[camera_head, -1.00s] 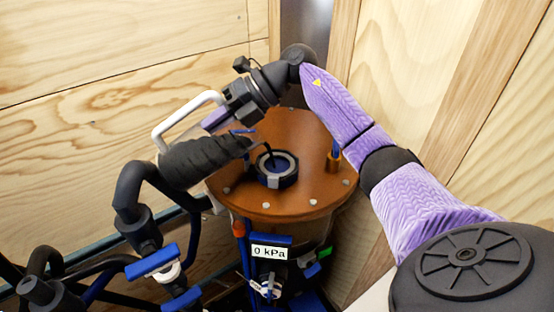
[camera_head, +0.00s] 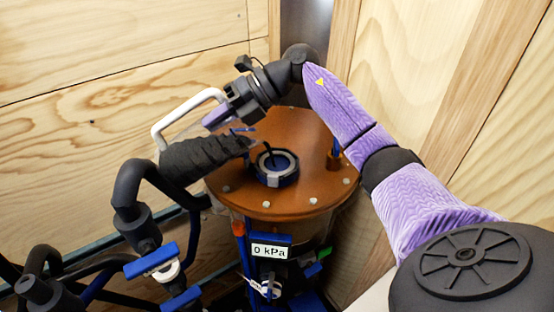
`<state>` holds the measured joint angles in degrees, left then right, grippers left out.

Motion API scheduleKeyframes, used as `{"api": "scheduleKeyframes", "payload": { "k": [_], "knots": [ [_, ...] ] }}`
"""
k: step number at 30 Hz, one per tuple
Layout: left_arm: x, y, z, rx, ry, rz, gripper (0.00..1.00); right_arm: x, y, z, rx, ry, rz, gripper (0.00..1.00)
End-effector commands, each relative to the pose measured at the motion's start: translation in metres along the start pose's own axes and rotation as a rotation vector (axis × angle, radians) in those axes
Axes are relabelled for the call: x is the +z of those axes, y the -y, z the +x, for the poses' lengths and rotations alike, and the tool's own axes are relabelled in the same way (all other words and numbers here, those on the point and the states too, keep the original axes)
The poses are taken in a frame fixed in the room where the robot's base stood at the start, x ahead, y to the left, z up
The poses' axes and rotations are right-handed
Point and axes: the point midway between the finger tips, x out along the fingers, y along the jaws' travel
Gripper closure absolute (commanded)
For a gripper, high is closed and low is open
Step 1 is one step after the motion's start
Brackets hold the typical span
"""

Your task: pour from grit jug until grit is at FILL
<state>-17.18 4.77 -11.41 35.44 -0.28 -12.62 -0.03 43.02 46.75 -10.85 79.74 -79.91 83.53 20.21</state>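The grit jug is a clear vessel with a white handle (camera_head: 172,121), tilted with its mouth to the right. Dark grit (camera_head: 205,157) lies along its lower side. My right gripper (camera_head: 216,116) is shut on the jug above the handle side. A thin dark stream of grit falls from the mouth into the round, grey-ringed port (camera_head: 277,166) in the brown lid (camera_head: 306,188) of the filter vessel. The port's inside looks blue and dark. No FILL mark can be read, and the grit level inside is hidden. My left gripper is not in view.
A gauge (camera_head: 268,251) on the vessel front reads 0 kPa. Black pipes with blue valve handles (camera_head: 151,261) stand at the lower left, close below the jug. Plywood walls (camera_head: 110,80) close in behind.

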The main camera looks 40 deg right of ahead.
Motion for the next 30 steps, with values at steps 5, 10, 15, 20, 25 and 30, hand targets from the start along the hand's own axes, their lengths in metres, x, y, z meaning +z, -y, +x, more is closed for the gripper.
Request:
{"api": "scheduleKeyframes", "payload": {
  "k": [5,10,15,20,25,30],
  "knots": [
    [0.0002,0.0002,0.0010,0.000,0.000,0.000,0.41,0.0001,0.0001,-0.0005,0.006,0.003,-0.001,1.00],
    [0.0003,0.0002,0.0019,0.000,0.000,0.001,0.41,0.0001,0.0004,-0.0008,0.011,0.004,0.000,1.00],
    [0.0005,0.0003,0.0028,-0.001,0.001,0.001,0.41,0.0000,0.0006,-0.0011,0.016,0.006,0.000,1.00],
    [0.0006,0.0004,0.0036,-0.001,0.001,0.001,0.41,0.0000,0.0007,-0.0014,0.022,0.007,0.000,1.00],
    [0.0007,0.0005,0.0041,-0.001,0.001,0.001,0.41,0.0000,0.0004,-0.0020,0.026,0.009,0.000,1.00],
    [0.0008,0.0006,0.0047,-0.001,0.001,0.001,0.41,0.0001,0.0004,-0.0025,0.031,0.010,0.000,1.00]
  ]
}}
